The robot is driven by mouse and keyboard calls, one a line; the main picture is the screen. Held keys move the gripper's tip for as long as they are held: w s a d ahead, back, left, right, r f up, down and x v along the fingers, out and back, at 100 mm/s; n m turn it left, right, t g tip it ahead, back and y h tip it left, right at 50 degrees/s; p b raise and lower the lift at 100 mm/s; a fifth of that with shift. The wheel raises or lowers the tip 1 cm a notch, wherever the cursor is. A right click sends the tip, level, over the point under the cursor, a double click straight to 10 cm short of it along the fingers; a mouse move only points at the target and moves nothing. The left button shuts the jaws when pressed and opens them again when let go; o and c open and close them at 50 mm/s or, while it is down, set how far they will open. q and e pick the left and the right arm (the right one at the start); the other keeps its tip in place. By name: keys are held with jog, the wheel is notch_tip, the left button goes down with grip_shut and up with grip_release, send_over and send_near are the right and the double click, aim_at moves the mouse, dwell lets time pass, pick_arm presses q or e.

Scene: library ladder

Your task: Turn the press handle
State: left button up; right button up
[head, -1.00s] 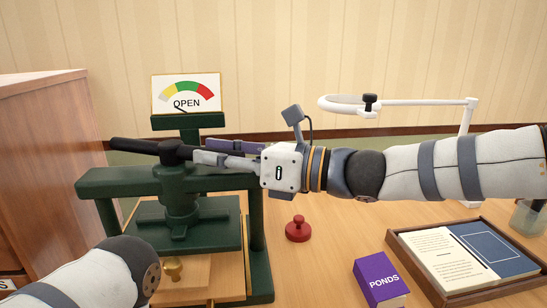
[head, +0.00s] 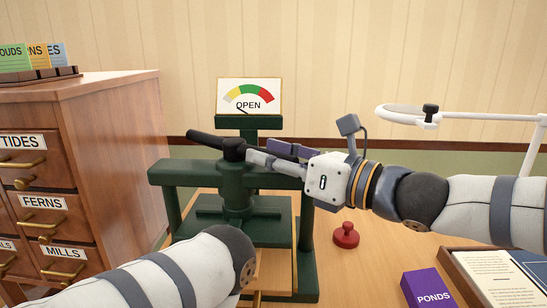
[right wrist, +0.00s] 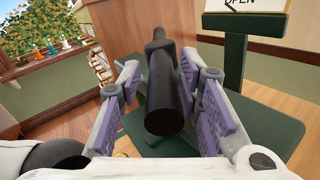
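The green press (head: 180,180) stands on the table with a black hub (head: 234,147) on its screw. One arm of the black press handle (head: 205,139) points left and slightly back. The other arm (right wrist: 165,95) shows in the right wrist view, its round end toward the camera. My right gripper (head: 285,155) is at the hub's right; in the wrist view its purple-padded fingers (right wrist: 168,112) are open on either side of the bar, with gaps visible. The gauge (head: 249,97) behind reads OPEN. My left arm enters at the bottom; its gripper is out of view.
A wooden drawer cabinet (head: 125,130) stands close at the left. A red knobbed piece (head: 346,236), a purple PONDS book (head: 428,289) and a wooden tray (head: 459,272) are on the table at right. A white ring lamp (head: 408,115) stands behind my right arm.

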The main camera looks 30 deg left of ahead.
jog(key=s+d, duration=0.1)
jog(key=d, duration=1.1)
jog(key=shift+s, duration=0.2)
dwell(0.8)
